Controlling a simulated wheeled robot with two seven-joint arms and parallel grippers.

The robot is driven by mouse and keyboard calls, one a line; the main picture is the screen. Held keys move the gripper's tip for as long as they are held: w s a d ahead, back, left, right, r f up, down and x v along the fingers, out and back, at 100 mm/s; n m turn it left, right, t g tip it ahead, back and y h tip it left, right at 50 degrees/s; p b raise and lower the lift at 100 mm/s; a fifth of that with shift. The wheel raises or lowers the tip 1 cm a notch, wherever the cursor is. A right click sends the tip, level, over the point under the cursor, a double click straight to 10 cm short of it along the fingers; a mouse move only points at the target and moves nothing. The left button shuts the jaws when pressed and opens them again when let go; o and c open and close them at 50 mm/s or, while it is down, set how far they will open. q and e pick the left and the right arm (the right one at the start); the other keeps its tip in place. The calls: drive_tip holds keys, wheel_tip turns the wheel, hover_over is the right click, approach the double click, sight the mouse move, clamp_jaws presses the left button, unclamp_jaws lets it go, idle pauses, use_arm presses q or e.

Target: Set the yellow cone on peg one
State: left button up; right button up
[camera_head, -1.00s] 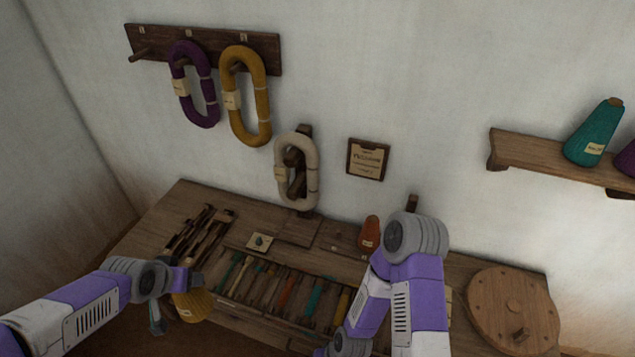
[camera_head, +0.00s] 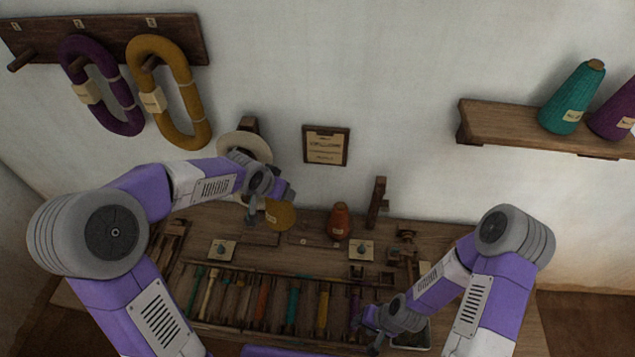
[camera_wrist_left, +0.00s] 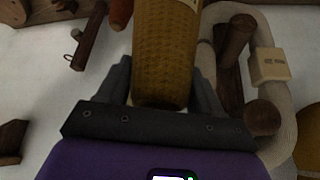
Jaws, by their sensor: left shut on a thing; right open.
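The yellow cone (camera_head: 281,216) is held by my left gripper (camera_head: 263,210), above the back of the table and in front of the cream skein's stand. In the left wrist view the ribbed yellow cone (camera_wrist_left: 165,50) sits between the two grey fingers, which are shut on it; a pale label shows at its top edge. An orange cone (camera_head: 340,221) stands on the table's back strip, to the right of the yellow one. I cannot tell which peg is peg one. My right gripper (camera_head: 372,328) is open and empty over the right end of the bobbin tray.
The cream skein (camera_head: 240,142) hangs on the wall behind my left gripper. A dark upright post (camera_head: 377,202) stands right of the orange cone. The tray of coloured bobbins (camera_head: 262,300) fills the table's middle. A wall shelf (camera_head: 510,131) holds more cones.

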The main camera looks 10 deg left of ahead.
use_arm(q)
drive_tip(key=w+d+r+p+x, duration=0.1)
drive_tip(key=w+p+x, duration=0.1)
drive_tip(key=x, duration=0.8)
drive_tip(key=w+r+p+x, duration=0.1)
drive_tip(key=p+x, duration=0.1)
drive_tip(key=x, duration=0.9)
use_arm(e)
wheel_tip(320, 180, up, 5)
use_arm(q)
wheel_tip(320, 180, down, 10)
drive_tip(key=b, duration=0.7)
drive_tip(key=shift+w+d+r, duration=0.15)
drive_tip(key=shift+w+r, duration=0.05)
use_arm(e)
wheel_tip(320, 180, down, 8)
use_arm(q)
drive_tip(key=o, duration=1.7)
drive_tip(key=shift+c, duration=0.2)
drive_tip(key=shift+o, duration=0.3)
use_arm(e)
drive_tip(key=shift+r, duration=0.1)
